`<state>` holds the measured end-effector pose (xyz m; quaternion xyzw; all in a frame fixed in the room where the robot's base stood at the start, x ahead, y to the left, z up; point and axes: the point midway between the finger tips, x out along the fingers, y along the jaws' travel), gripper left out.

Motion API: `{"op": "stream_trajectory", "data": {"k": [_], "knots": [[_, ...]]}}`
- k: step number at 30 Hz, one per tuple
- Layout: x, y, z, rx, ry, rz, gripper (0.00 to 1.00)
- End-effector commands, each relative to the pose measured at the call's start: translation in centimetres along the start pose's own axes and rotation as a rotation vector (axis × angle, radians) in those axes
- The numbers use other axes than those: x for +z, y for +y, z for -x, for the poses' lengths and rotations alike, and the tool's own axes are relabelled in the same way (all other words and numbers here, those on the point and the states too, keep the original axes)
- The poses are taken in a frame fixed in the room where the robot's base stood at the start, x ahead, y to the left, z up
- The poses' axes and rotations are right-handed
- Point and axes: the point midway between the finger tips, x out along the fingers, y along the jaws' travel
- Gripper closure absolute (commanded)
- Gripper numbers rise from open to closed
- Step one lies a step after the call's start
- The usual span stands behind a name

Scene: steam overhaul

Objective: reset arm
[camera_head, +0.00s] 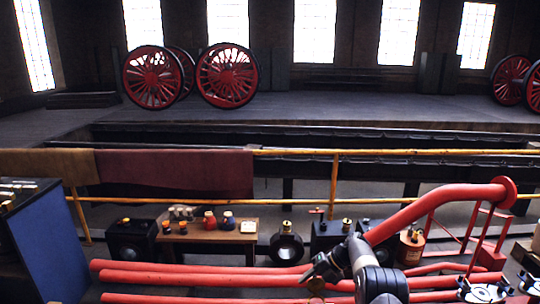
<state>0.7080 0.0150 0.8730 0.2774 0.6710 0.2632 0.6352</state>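My arm rises into the lower middle of the camera_head view, with grey and black links. My gripper (318,270) is the dark end at the left of the arm, in front of the red pipes (215,278). It is small and dark, and I cannot tell how far its fingers are apart or whether it holds anything. A small brownish round thing (316,287) shows just below it; I cannot tell whether the two touch.
A small wooden table (240,238) with bottles and small parts stands left of my arm. A thick red pipe (440,208) slants up at the right. A yellow railing (410,153) runs behind. A blue cabinet (48,240) stands at the left.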

Motion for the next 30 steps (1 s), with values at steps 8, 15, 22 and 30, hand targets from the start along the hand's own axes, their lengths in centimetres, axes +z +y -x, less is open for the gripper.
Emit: {"op": "stream_trajectory", "data": {"k": [8,15,22,30], "knots": [[-0.33,0.26,0.53,0.0,-0.063,0.061,0.62],[-0.38,0.2,0.48,0.001,-0.088,0.086,0.62],[-0.38,0.18,0.47,0.001,-0.089,0.087,0.62],[-0.23,1.01,0.85,-0.011,-0.091,0.11,0.62]]}}
